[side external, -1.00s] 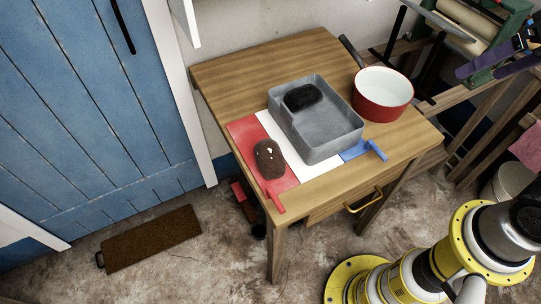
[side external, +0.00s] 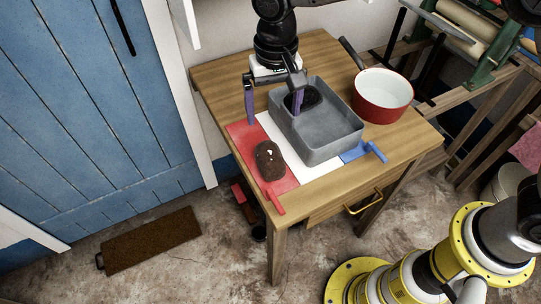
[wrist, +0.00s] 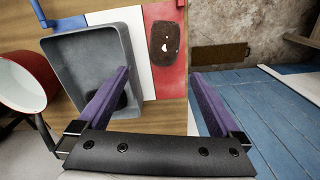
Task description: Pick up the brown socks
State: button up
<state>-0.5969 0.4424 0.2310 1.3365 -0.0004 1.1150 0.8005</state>
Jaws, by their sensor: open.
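The brown socks (side external: 266,162) are a rounded dark-brown bundle with a small white mark. They lie on the red panel (side external: 240,131) at the table's front left, outside the grey trough. In the wrist view the socks (wrist: 164,36) show at the upper middle, beyond my fingertips. My gripper (side external: 273,117) is open and empty, with its purple fingers wide apart. It hangs behind the socks and does not touch them. In the side view one finger is by the panel's back end, and the other shows over the trough. The wrist view shows both fingers (wrist: 160,74).
The grey stone trough (side external: 322,150) holds a black bundle (side external: 313,99), partly hidden by a finger. A white panel (side external: 298,170) and a blue panel (side external: 355,152) lie beside the red one. A red pot (side external: 382,104) with a dark handle stands right of the trough.

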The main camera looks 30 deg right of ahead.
aim_at(270, 152)
jog(key=f, duration=0.9)
jog(key=a+f, duration=0.1)
jog(key=f, duration=0.4)
jog(key=shift+s+f, duration=0.25)
jog(key=shift+f, duration=0.1)
jog(key=shift+r, duration=0.1)
jog(key=c, duration=1.4)
jog(key=shift+o, duration=0.2)
